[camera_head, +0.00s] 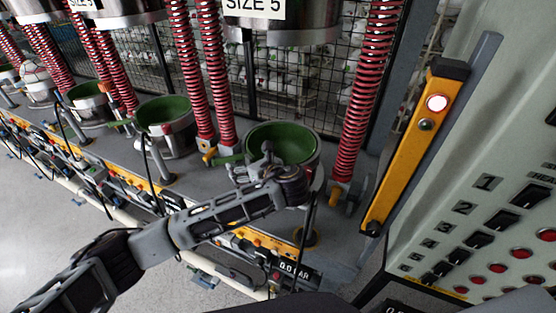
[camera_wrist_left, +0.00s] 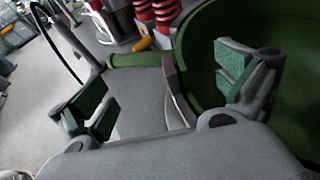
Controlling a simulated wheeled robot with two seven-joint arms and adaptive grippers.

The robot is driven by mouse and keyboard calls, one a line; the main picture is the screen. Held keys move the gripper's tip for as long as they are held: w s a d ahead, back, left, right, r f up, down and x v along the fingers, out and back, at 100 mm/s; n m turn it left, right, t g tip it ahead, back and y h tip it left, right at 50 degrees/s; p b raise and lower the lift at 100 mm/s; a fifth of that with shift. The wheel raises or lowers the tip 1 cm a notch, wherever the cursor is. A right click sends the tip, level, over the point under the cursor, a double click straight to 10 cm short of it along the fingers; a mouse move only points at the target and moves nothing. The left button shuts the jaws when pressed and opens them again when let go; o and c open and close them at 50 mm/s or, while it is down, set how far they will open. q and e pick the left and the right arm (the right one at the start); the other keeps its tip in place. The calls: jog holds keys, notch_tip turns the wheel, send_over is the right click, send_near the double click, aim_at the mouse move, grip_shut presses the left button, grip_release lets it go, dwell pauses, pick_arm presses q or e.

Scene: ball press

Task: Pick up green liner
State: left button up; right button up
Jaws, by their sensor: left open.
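The green liner (camera_head: 290,138) sits in a round metal pot (camera_head: 312,172) under the press marked SIZE 5. The liner also fills the right of the left wrist view (camera_wrist_left: 205,75), with its green handle (camera_wrist_left: 138,60) sticking out to the left. My left gripper (camera_head: 256,166) is at the near-left side of the pot, close to its rim. In the wrist view its fingers (camera_wrist_left: 168,90) are wide apart and hold nothing. One finger shows against the liner's inside and the other outside the metal rim. Part of the pot is hidden by my gripper.
More pots with green liners (camera_head: 165,112) stand to the left along the grey bench. Red springs (camera_head: 357,105) rise around the pots. A yellow post (camera_head: 415,140) and a control panel (camera_head: 500,215) stand at right. A thin black cable (camera_head: 310,210) hangs beside the pot.

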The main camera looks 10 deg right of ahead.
aim_at(240, 158)
pick_arm(q)
jog(key=shift+p+x, duration=0.45)
jog(key=shift+x, duration=2.65)
